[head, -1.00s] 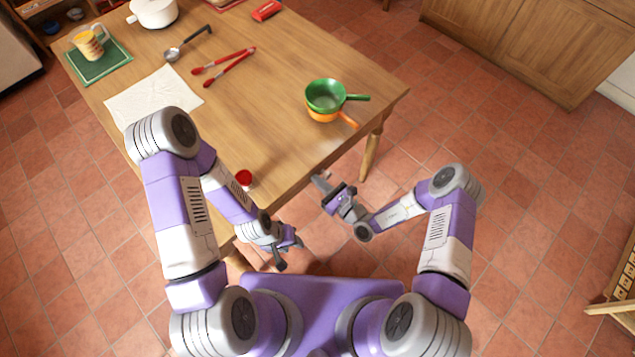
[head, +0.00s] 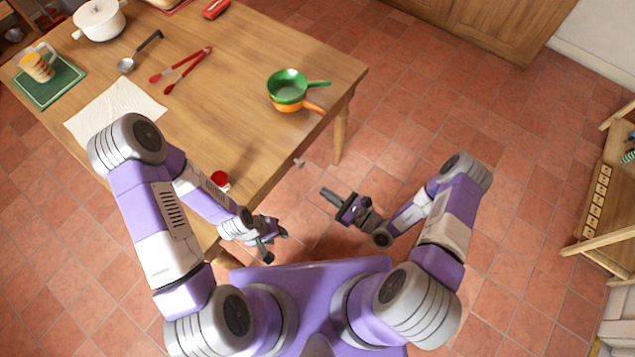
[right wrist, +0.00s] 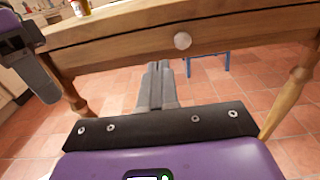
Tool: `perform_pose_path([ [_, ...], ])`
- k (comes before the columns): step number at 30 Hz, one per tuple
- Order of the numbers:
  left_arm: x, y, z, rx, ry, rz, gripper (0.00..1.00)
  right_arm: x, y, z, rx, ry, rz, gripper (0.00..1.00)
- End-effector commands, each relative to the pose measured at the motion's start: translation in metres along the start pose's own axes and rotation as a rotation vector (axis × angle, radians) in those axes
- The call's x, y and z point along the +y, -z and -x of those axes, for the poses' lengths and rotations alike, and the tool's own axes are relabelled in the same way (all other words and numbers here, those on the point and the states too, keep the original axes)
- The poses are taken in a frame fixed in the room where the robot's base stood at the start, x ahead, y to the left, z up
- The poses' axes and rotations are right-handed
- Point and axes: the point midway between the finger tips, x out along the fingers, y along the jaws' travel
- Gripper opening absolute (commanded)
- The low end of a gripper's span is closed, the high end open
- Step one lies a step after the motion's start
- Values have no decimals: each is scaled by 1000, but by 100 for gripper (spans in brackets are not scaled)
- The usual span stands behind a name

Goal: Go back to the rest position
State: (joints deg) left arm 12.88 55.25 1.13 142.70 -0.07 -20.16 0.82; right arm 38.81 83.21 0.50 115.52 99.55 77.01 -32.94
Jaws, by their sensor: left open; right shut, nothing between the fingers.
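My left gripper (head: 272,241) is open and empty in the head view, just off the table's near edge and above the floor. My right gripper (head: 331,196) is shut and empty, over the floor to the right of the table. In the right wrist view its two fingers (right wrist: 157,85) lie together and point toward the table's side. My left gripper also shows at the left edge of the right wrist view (right wrist: 30,65). Both grippers are apart from the table.
A wooden shelf (head: 603,205) stands right. Floor between is clear.

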Motion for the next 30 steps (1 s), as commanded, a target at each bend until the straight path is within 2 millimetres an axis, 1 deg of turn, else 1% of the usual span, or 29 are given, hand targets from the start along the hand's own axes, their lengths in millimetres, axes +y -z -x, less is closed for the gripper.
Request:
perform_pose_path([
  [3,0,0,0,0,0,0,43,0,0,4,-1,0,0,0],
  [9,0,0,0,0,0,0,43,1,0,5,-1,-3,0,0],
  [11,0,0,0,0,0,0,43,5,-2,4,2,-26,0,0],
  [14,0,0,0,0,0,0,43,28,-7,2,21,-152,7,0],
  [17,0,0,0,0,0,0,43,72,-13,8,72,-396,41,0],
  [18,0,0,1,0,0,0,43,92,-14,15,104,-514,69,0],
  [20,0,0,1,0,0,0,43,119,-13,32,161,-693,128,0],
  [21,0,0,1,0,0,0,43,133,-11,44,202,-806,181,0],
  [23,0,0,1,0,0,0,43,148,-6,66,267,-961,274,0],
  [24,0,0,1,0,0,0,43,153,-1,80,312,-1055,349,0],
  [26,0,0,1,0,0,0,43,154,7,99,378,-1179,477,0],
  [27,0,0,1,0,0,0,43,150,12,110,422,-1249,574,0],
  [29,0,0,1,0,0,0,43,140,20,122,481,-1334,731,0],
  [30,0,0,1,0,0,0,43,132,23,128,517,-1376,836,0],
])
